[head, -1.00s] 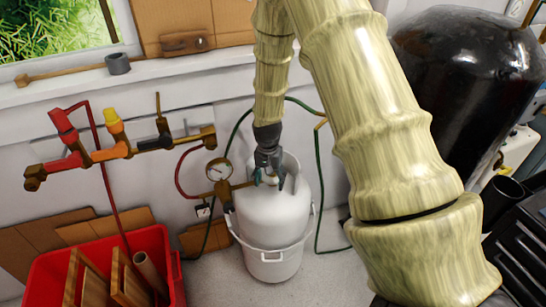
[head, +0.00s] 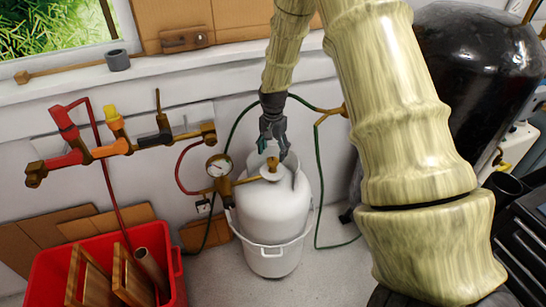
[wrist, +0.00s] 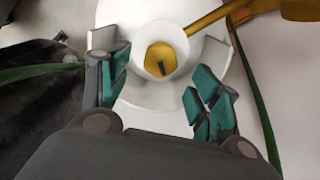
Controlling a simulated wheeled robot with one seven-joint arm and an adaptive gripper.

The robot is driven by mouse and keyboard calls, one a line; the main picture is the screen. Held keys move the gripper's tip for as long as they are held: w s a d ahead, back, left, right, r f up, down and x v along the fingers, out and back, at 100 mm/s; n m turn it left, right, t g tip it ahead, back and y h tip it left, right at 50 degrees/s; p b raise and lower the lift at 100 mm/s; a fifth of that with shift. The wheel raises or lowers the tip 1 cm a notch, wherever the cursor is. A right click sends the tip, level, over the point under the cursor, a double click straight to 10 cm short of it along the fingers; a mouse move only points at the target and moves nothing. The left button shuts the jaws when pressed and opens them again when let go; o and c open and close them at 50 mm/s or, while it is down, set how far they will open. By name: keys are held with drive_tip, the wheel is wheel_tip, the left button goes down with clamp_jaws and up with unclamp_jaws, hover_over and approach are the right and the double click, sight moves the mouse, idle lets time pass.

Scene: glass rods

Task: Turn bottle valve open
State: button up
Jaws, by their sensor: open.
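My gripper (head: 273,148) is above the valve, pointing down. In the wrist view its teal-padded fingers (wrist: 160,88) are spread apart and empty. The knob shows clear of both fingers.
A pressure gauge (head: 219,166) and brass pipe join the valve from the left. A red crate (head: 48,275) with wooden pieces stands at the lower left. A wall manifold (head: 115,148) with coloured handles is at left. A green hose (head: 318,190) runs behind the bottle. A black tank stands at right.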

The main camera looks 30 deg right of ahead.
sight(273, 160)
drive_tip(key=shift+f, duration=1.85)
drive_tip(key=c, duration=1)
